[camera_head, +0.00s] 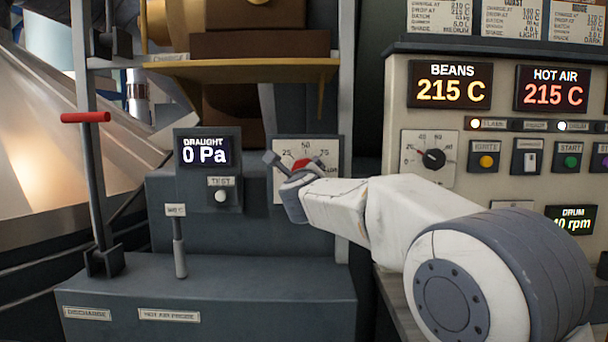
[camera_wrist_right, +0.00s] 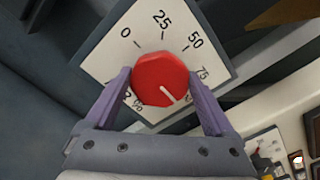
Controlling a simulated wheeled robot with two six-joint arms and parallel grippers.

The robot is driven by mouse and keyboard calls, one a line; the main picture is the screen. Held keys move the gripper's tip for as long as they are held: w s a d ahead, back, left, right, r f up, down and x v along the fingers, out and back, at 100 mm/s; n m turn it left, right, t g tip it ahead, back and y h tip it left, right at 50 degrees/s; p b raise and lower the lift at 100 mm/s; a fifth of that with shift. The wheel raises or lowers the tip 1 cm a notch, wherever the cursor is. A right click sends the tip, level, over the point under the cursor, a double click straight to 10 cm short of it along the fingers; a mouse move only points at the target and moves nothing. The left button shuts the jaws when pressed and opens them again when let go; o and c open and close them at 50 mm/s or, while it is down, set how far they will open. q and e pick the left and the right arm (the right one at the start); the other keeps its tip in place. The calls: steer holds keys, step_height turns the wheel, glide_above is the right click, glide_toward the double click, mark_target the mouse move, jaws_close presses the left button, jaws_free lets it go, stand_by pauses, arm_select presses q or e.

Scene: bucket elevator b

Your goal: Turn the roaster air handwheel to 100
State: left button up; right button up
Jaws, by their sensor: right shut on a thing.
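The roaster air handwheel is a red round knob (camera_wrist_right: 161,79) on a pale square dial plate (camera_wrist_right: 104,62) marked 0, 25, 50, 75 and a partly hidden mark past 75. In the right wrist view, its white pointer line slants to the lower right, close to that partly hidden mark. In the head view the red knob (camera_head: 302,164) shows only in part behind my right gripper (camera_head: 297,170). My right gripper is shut on the knob, one finger on each side. The right finger covers part of the scale. My left gripper is not in view.
Left of the dial stands the draught display (camera_head: 205,152), reading 0 Pa. A red-handled lever (camera_head: 86,117) and a small grey lever (camera_head: 179,247) stand farther left. At right is the control panel (camera_head: 398,95) with BEANS and HOT AIR both at 215 C.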

steer(key=o, duration=1.1)
steer(key=shift+d+f, duration=0.1)
steer(key=s+b, duration=0.1)
steer(key=s, duration=0.9)
steer(key=shift+s+b, duration=0.25)
steer(key=shift+b, duration=0.1)
